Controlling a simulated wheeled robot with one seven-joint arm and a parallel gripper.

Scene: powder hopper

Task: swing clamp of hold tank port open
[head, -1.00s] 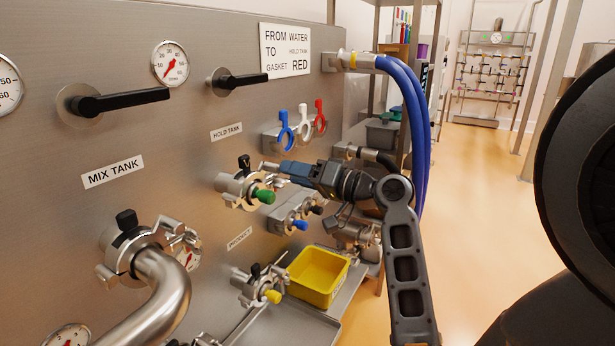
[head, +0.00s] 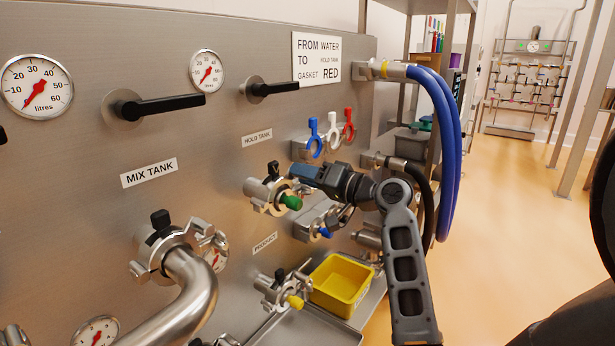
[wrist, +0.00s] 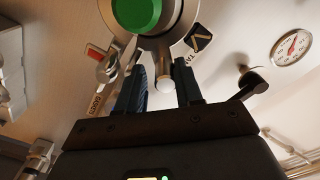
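The hold tank port (head: 262,196) is on the steel panel below the HOLD TANK label. It has a silver clamp, a black knob (head: 273,168) on top and a green plug (head: 291,202). My gripper (head: 298,171) is just right of the knob and above the plug, partly covering the clamp. In the wrist view, the green plug (wrist: 137,14) is at the top, with silver clamp parts around it. My gripper (wrist: 160,78) has its two fingers apart, with a rounded silver piece (wrist: 165,82) showing between their tips. I cannot tell whether the fingers touch it.
The mix tank port (head: 163,250) with its bent pipe is lower left. The product port (head: 273,290) and a yellow bin (head: 341,283) are below. Blue, white and red pieces (head: 333,131) hang upper right of the port. Blue hoses (head: 440,140) hang at right. Open floor lies right.

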